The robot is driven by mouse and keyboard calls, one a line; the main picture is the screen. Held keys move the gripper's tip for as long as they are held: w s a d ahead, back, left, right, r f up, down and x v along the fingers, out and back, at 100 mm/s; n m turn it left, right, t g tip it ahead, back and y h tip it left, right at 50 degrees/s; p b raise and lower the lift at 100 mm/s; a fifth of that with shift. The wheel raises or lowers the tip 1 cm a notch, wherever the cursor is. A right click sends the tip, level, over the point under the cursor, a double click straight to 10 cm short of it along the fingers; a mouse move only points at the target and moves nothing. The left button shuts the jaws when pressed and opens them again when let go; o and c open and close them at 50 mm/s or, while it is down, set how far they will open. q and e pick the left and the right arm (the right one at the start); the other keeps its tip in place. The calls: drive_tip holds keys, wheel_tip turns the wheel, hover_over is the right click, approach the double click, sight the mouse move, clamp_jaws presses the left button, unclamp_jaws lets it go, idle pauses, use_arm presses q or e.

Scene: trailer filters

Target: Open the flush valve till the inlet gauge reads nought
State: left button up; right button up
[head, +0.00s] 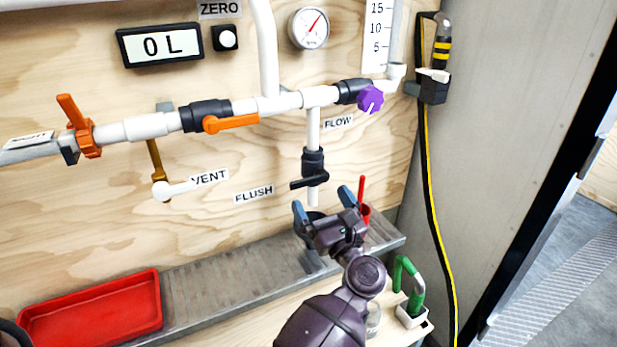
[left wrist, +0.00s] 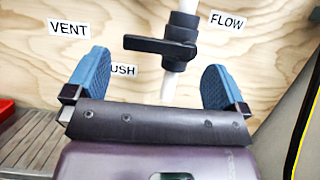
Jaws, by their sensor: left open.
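The flush valve (head: 313,163) is a black valve on a short white pipe hanging below the main line. Its black lever (head: 308,182) lies roughly crosswise to the pipe; the lever also shows in the left wrist view (left wrist: 158,47). A round white gauge (head: 309,28) above has a red needle pointing up and right, off to one side; its numbers are too small to read. My left gripper (head: 329,200) is open and empty, just below the lever in the head view. In the left wrist view its blue fingers (left wrist: 156,72) stand either side of the valve, apart from it.
An orange-handled valve (head: 232,123), a purple knob (head: 370,99) and the brass-armed vent (head: 158,175) sit nearby on the piping. A grey drain tray (head: 215,290) runs below, with a red tray (head: 92,312) at left. A black-and-yellow hose (head: 430,200) hangs at right.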

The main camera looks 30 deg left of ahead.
sight(310, 180)
use_arm(q)
drive_tip(key=x, duration=0.6)
drive_tip(key=shift+w+a+r, duration=0.15)
drive_tip(key=shift+a, duration=0.1)
drive_tip(key=c, duration=0.9)
